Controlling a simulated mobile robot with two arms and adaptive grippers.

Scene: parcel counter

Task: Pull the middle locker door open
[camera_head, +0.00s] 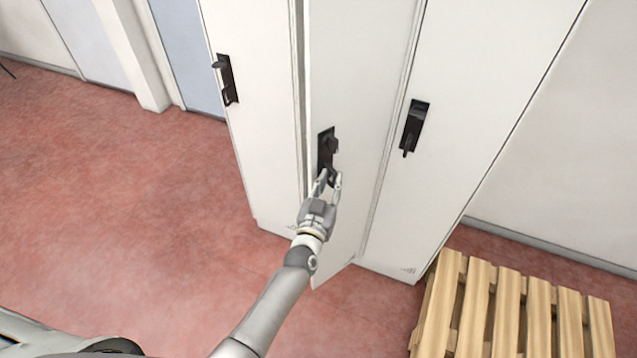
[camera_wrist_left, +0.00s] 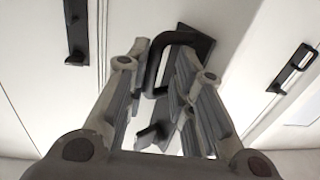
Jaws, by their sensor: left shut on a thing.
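The middle locker door (camera_head: 350,90) is white and stands ajar, its left edge swung out from the locker front and its right edge at the hinge side. Its black handle (camera_head: 327,150) is on the left part of the door. My left gripper (camera_head: 329,181) is shut on the lower part of this handle. In the left wrist view the black handle loop (camera_wrist_left: 186,37) passes between the two fingers of the left gripper (camera_wrist_left: 164,62). My right gripper is in neither view.
The left locker door (camera_head: 250,80) and right locker door (camera_head: 470,80) look closed, each with a black handle. A wooden pallet (camera_head: 473,305) lies on the floor at the lower right. The red floor (camera_head: 120,200) left of the lockers is clear.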

